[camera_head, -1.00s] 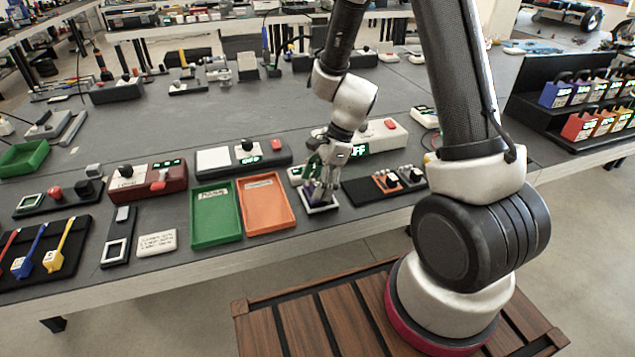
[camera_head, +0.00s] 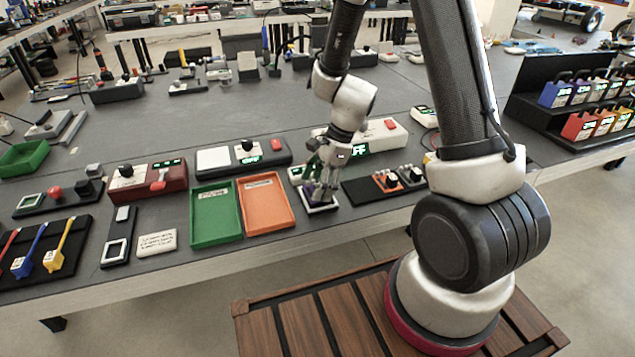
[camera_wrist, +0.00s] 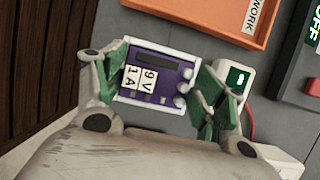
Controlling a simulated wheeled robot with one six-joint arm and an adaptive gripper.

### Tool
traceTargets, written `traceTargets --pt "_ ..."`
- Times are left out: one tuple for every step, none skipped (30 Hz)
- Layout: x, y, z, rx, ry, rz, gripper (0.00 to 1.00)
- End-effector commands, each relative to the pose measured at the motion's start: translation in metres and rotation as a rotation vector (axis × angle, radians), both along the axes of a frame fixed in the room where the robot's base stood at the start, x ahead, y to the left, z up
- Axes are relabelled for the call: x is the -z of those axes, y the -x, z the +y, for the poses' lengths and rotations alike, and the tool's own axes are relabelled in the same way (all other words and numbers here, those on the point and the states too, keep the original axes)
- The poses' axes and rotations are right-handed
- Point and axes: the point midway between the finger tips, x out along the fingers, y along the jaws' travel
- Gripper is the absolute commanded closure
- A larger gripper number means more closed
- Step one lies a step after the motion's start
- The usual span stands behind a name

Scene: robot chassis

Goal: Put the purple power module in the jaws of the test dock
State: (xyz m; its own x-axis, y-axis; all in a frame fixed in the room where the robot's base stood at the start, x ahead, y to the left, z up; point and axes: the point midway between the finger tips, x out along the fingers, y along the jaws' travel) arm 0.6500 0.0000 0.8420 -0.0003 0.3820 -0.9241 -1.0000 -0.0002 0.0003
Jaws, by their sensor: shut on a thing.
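The purple power module (camera_wrist: 157,72), labelled 9V 1A, lies between the green-padded fingers of my gripper (camera_wrist: 163,84) in the wrist view. My gripper is shut on it. A white rim (camera_wrist: 186,55) shows around the module's edges. In the head view my gripper (camera_head: 320,188) is low over a small white-rimmed base (camera_head: 322,208) near the table's front edge. The fingers hide most of the module there. I cannot tell which fixture is the test dock, or whether the module is seated in the white rim.
An orange tray (camera_head: 291,218) and a green tray (camera_head: 196,232) lie to the left. A dark board with small orange parts (camera_head: 384,182) is close on the right. A white box with a green display (camera_wrist: 237,78) stands beside the fingers. The table edge is close in front.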

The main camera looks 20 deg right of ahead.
Motion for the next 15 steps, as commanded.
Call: traceTargets --pt "0.001 0.000 0.000 0.000 0.000 0.001 0.54" --pt "0.002 0.000 0.000 0.000 0.000 0.001 0.54" --pt "0.003 0.000 0.000 0.000 0.000 0.001 0.54" --pt "0.004 0.000 0.000 0.000 0.000 0.001 0.54" --pt "0.005 0.000 0.000 0.000 0.000 0.001 0.54" --pt "0.006 0.000 0.000 0.001 0.000 0.001 0.54" --pt "0.006 0.000 0.000 0.001 0.000 0.000 0.54" --pt "0.007 0.000 0.000 0.001 0.000 0.000 0.54" --pt "0.008 0.000 0.000 0.002 0.000 0.001 0.54" --pt "0.009 0.000 0.000 0.001 0.000 0.000 0.54" --pt "0.010 0.000 0.000 0.001 0.000 0.000 0.54" --pt "0.011 0.000 0.000 0.001 0.000 0.000 0.54" --pt "0.011 0.000 0.000 0.000 0.000 -0.001 0.54" --pt "0.012 0.000 0.000 0.000 0.000 0.000 0.54" --pt "0.013 0.000 0.000 0.000 0.000 0.000 0.54"
